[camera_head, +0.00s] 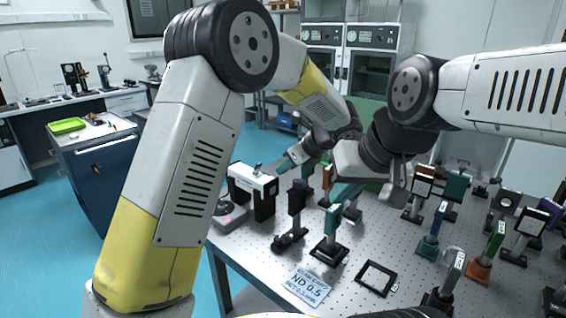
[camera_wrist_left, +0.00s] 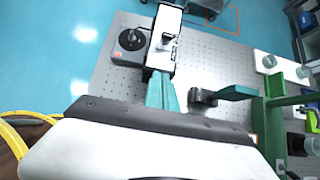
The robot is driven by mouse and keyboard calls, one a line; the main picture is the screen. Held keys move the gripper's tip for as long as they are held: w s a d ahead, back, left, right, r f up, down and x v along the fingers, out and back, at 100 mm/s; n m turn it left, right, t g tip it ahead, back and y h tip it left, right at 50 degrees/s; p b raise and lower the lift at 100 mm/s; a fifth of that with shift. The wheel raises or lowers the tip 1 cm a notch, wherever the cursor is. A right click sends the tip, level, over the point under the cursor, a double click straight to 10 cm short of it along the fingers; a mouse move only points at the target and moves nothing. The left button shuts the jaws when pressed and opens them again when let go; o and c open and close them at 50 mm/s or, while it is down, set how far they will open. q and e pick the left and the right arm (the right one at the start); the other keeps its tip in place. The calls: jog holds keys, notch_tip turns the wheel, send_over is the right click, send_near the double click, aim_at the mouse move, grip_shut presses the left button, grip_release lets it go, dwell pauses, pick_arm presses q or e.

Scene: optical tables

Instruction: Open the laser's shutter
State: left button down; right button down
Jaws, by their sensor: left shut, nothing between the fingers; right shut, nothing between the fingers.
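The laser (camera_head: 243,178) is a white-topped box with dark ends on the near left part of the optical table. A small upright shutter lever (camera_head: 258,168) stands on its top. In the left wrist view the laser (camera_wrist_left: 164,58) and its lever (camera_wrist_left: 168,39) are ahead of my fingers. My left gripper (camera_head: 282,167) is shut and empty, with its teal fingertips right of the lever, apart from it. Its fingertips (camera_wrist_left: 161,76) overlap the laser's near end in the wrist view. My right gripper (camera_head: 338,200) is shut and empty, above the table among the mounts.
A grey unit with a black knob (camera_head: 228,213) sits beside the laser. A purple-topped mount (camera_head: 296,197), an empty black frame (camera_head: 377,279) and an "ND 0.5" card (camera_head: 309,287) are in front. Several optic mounts crowd the right. A side cabinet (camera_head: 100,170) stands left.

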aim_at(260, 165)
pick_arm(q)
jog(key=x, duration=0.6)
jog(key=shift+w+a+r, duration=0.7)
jog(key=shift+a+r, duration=0.05)
jog(key=shift+r, duration=0.1)
jog(key=shift+w+a+r, duration=0.35)
jog(key=shift+w, duration=0.05)
jog(key=shift+w+a+r+g+h, duration=0.2)
jog(key=shift+r+g+h, duration=0.1)
jog(key=shift+g+h, duration=0.1)
jog(key=shift+w+a+r+g+h, duration=0.5)
jog(key=shift+r+g+h, duration=0.05)
jog(key=shift+g+h, duration=0.35)
jog(key=g+h, duration=0.1)
jog(key=w+a+g+h, duration=0.1)
jog(key=r+g+h, duration=0.1)
jog(key=shift+w+a+g+h, duration=0.3)
jog(key=shift+w+a, duration=0.05)
jog(key=shift+w, duration=0.05)
jog(key=shift+s+d, duration=0.1)
jog(key=shift+r, duration=0.15)
jog(key=shift+r, duration=0.6)
